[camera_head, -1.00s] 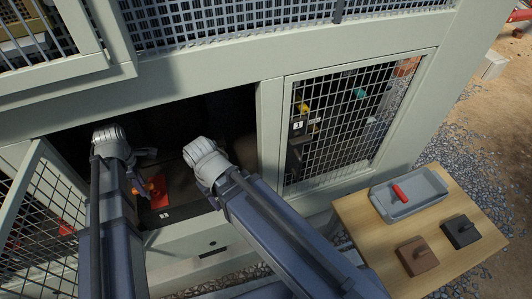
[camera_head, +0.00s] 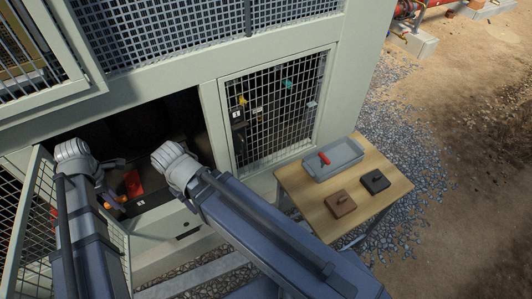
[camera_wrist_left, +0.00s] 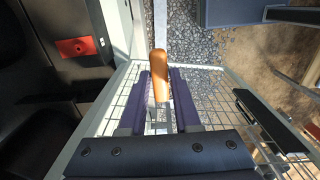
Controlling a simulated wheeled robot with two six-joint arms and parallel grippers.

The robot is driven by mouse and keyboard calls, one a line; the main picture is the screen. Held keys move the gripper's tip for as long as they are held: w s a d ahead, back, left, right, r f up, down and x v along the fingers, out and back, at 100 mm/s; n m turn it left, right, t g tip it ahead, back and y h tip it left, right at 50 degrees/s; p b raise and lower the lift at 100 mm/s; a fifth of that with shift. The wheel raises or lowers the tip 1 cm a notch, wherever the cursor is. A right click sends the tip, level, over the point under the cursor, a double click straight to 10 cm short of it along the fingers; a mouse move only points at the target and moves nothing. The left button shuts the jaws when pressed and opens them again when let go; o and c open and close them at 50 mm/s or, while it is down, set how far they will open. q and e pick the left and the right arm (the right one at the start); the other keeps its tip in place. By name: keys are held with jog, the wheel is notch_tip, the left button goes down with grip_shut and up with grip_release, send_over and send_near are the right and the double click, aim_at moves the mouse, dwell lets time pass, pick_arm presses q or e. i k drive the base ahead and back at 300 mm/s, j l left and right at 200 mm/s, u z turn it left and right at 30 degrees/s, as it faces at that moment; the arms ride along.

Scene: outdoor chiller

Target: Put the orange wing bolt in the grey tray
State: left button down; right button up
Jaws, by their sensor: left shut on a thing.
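The orange wing bolt (camera_wrist_left: 159,66) sits between the two dark purple fingers of my left gripper (camera_wrist_left: 157,98) in the left wrist view. The gripper is shut on it, and its orange end sticks out past the fingertips. In the head view the bolt (camera_head: 122,198) is a small orange spot at my left gripper (camera_head: 114,186), at the front of the chiller opening. The grey tray (camera_head: 347,168) stands on the wooden table at the right, well apart from the bolt. A red piece (camera_head: 324,158) lies in it. My right gripper's (camera_head: 172,163) fingers are hidden.
The wooden table (camera_head: 300,200) also holds a brown block (camera_head: 341,204) and a black block (camera_head: 375,181). A red plate (camera_head: 133,183) is inside the opening. An open mesh door (camera_head: 38,225) stands left; a closed mesh panel (camera_head: 275,110) lies between opening and table.

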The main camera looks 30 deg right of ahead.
aim_at(342, 157)
jog(key=z, duration=2.85)
jog(key=i+j+z, duration=0.2)
jog(key=j, duration=1.6)
